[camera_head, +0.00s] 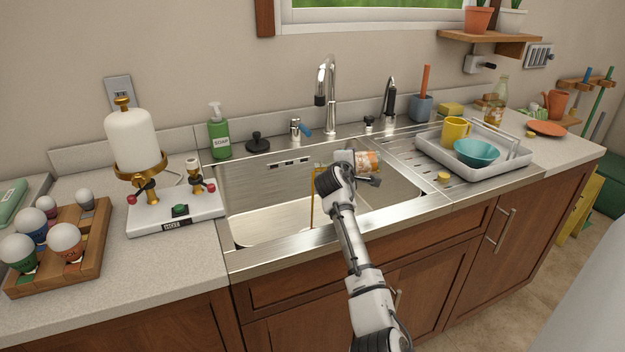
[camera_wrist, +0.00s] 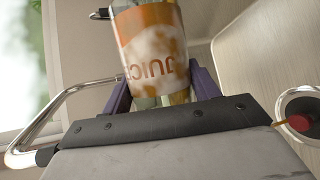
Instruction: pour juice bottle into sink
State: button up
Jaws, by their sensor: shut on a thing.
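My gripper (camera_head: 347,166) is over the sink basin (camera_head: 245,190), shut on the juice bottle (camera_head: 369,162). The bottle lies about level, with its orange and white label to the right of the gripper and its mouth end to the left. A thin amber stream (camera_head: 313,200) falls from the left end down into the basin. In the wrist view the bottle (camera_wrist: 150,50) sits between the two purple fingers of the gripper (camera_wrist: 163,92), its label turned over. The bottle's mouth is mostly hidden by my gripper in the head view.
A chrome faucet (camera_head: 330,95) stands behind the basin. A yellow cap (camera_head: 443,177) lies on the drainboard, near a white tray (camera_head: 490,172) with a yellow cup (camera_head: 456,131) and a teal bowl (camera_head: 476,152). A green soap bottle (camera_head: 219,135) stands at the basin's back left.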

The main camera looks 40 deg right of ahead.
jog(key=shift+w+a+r+n+h, duration=0.1)
jog(key=shift+a+r+n+h, duration=0.05)
jog(key=shift+r+n+h, duration=0.3)
jog(key=shift+w+a+r+n+h, duration=0.15)
jog(key=shift+r+n+h, duration=0.15)
jog(key=shift+r, duration=0.25)
dwell(1.4)
